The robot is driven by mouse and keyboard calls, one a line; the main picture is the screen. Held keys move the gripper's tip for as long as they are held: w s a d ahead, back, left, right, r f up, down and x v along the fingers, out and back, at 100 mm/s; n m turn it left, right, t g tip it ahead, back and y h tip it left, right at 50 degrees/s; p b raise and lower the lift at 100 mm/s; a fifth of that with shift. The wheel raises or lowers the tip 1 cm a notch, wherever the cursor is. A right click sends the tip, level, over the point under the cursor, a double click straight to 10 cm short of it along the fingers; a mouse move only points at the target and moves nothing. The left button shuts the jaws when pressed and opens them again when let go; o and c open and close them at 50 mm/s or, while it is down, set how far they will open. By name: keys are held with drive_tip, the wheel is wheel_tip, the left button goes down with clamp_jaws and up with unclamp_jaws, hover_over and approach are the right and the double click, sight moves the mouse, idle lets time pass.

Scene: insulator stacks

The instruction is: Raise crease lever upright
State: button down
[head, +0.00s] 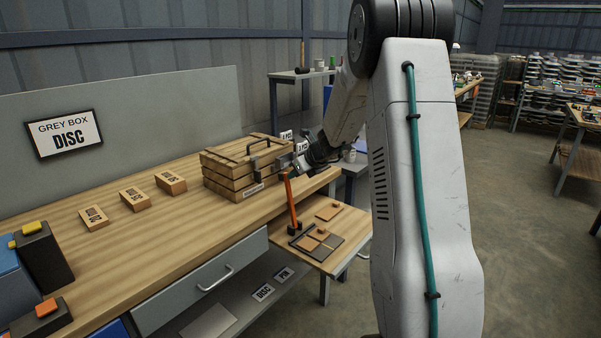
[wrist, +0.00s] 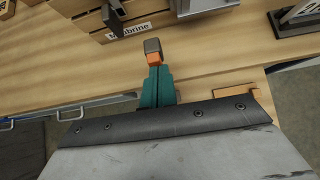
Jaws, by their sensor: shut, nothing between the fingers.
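The crease lever (head: 291,203) is an orange bar. It rises from a dark plate (head: 328,249) on the low wooden board at the bench's right end. It stands close to upright, its top leaning slightly left in the head view. My gripper (head: 300,166) is by the lever's upper end. In the wrist view, the teal fingers of my gripper (wrist: 157,72) are shut together. A dark-capped orange end, apparently of the lever (wrist: 154,58), shows just past their tips. I cannot tell whether they touch. The lever's foot is hidden in the wrist view.
A wooden crate (head: 222,180) with dark handles stands on the bench just left of my gripper. Several small cardboard boxes (head: 133,200) lie farther left. Thin brown pieces (head: 329,212) lie on the low board. Bare bench top (head: 170,240) lies in front of the boxes.

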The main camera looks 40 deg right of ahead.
drive_tip(key=shift+w+a+r, duration=0.3)
drive_tip(key=shift+w+r, duration=0.45)
drive_tip(key=shift+w, duration=0.05)
drive_tip(key=shift+r, duration=0.1)
drive_tip(key=s+d+r, duration=0.1)
drive_tip(key=s+r, duration=0.2)
drive_tip(key=s, duration=0.4)
drive_tip(key=shift+d+r, duration=0.35)
drive_tip(key=shift+r, duration=0.05)
